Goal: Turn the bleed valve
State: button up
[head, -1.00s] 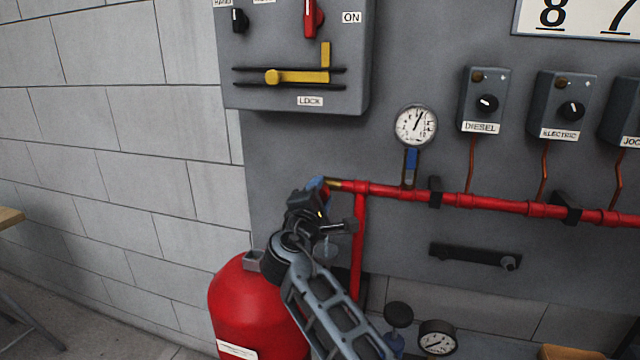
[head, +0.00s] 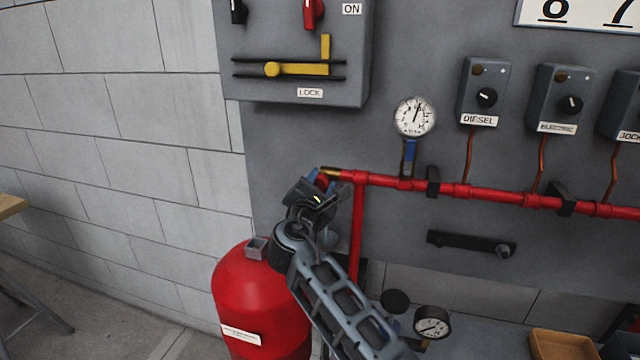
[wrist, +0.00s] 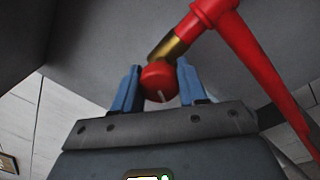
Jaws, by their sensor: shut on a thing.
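The bleed valve is a round red knob (wrist: 159,82) with a white line, on a brass fitting (wrist: 168,46) at the left end of the red pipe. In the head view the knob (head: 321,184) is mostly hidden by my gripper (head: 318,180). In the wrist view my gripper (wrist: 158,72) has one blue finger on each side of the knob and is shut on it. The white line on the knob slants slightly from upright in that view.
The red pipe (head: 480,196) runs right along the grey panel, with a gauge (head: 414,117) above it. A red tank (head: 250,300) stands below my gripper. A yellow-levered control box (head: 295,90) hangs above. A second gauge (head: 432,322) sits lower right.

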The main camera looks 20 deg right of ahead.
jog(key=shift+a+f, duration=0.1)
jog(key=shift+f, duration=0.05)
jog(key=o, duration=1.1)
jog(key=shift+c, duration=0.2)
jog(key=b+v, duration=0.1)
jog(key=v, duration=0.6)
jog(key=shift+s+a, duration=0.2)
jog(key=shift+s, duration=0.15)
